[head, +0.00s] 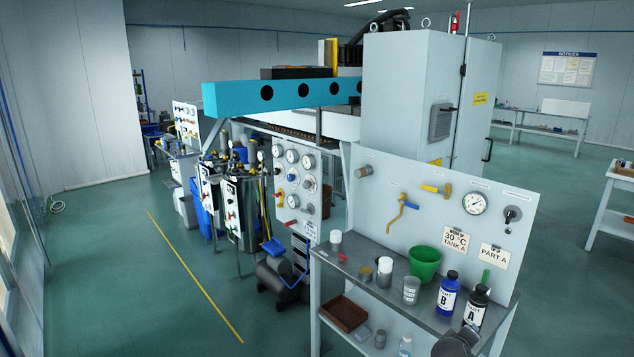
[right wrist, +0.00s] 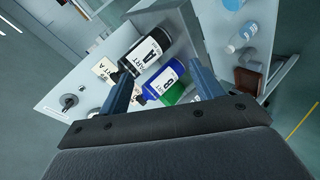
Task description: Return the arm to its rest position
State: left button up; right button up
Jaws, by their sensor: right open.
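My right gripper (right wrist: 164,75) is open in the right wrist view, its two dark blue fingers apart with nothing held between them. Beyond the fingers show the blue bottle B (right wrist: 158,84) and the black bottle A (right wrist: 146,50). In the head view, a grey rounded part of my right arm shows at the bottom edge, in front of the bench. Bottle B (head: 447,295) and bottle A (head: 476,308) stand upright on the bench top there. My left gripper is in neither view.
The panel bench (head: 345,262) holds a green bucket (head: 424,263), a clear beaker (head: 411,290) and small jars. Its upright panel (head: 385,190) carries a gauge (head: 473,204), valves and cards. A lower shelf holds a brown tray (head: 344,313). Open floor (head: 150,290) lies to the left.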

jog(key=s+a+f+m+g+y, duration=0.1)
jog(key=s+a+f, duration=0.25)
jog(key=s, duration=0.35)
jog(key=s+a+f+g+y, duration=0.1)
jog(key=s+a+f+y, duration=0.2)
jog(key=s, duration=0.4)
jog(key=s+a+f+m+g, duration=0.1)
jog(key=s+a+f, duration=0.25)
jog(key=s, duration=0.45)
jog(key=s+a+m+g+y, duration=0.1)
jog(key=s+a, duration=0.2)
jog(key=s, duration=0.3)
jog(key=s+a+r+g+y, duration=0.1)
jog(key=s+a+y, duration=0.15)
jog(key=s, duration=0.45)
jog(key=s+a+m+g, duration=0.1)
jog(key=s+a, duration=0.3)
jog(key=s, duration=0.2)
jog(key=s+a+f+x, duration=0.1)
jog(key=s+x, duration=0.1)
jog(key=x, duration=1)
jog(key=s+x, duration=0.3)
jog(key=x, duration=0.9)
jog(key=s+f, duration=0.4)
jog(key=f, duration=0.8)
jog(key=s+f+g, duration=0.1)
jog(key=s+f, duration=0.3)
jog(key=f, duration=0.8)
jog(key=shift+a+g, duration=0.3)
jog(key=shift+a, duration=0.05)
